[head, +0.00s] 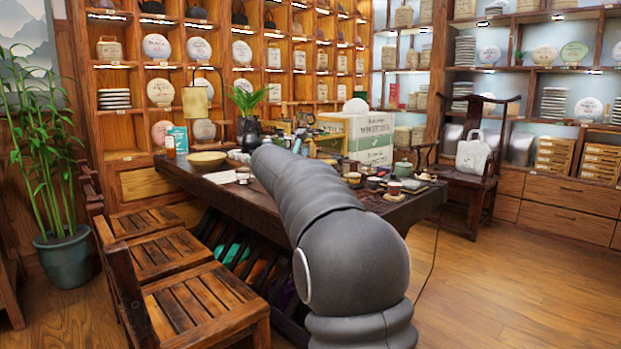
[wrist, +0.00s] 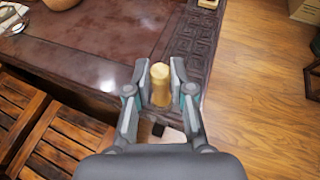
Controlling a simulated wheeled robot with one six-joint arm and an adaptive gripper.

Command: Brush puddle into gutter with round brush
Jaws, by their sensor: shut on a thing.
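My gripper (wrist: 160,84) is shut on the round brush (wrist: 160,72), which shows in the wrist view as a short, tan, rounded piece between the fingertips. Its bristles cannot be made out. The brush is over the near edge of the dark tea table (wrist: 95,45), beside a carved fret band (wrist: 188,48). The tabletop has a glossy sheen, but I cannot tell a puddle's outline in it. I cannot make out a gutter for certain either. In the head view my own arm hides the gripper and brush.
The table (head: 190,173) carries a woven bowl (head: 207,159), papers (head: 222,177), a white and green box (head: 370,138) and several cups at the right. Slatted wooden seats (head: 205,300) stand along its near left side. A dark armchair (head: 470,195) stands behind right. Floor is clear at right.

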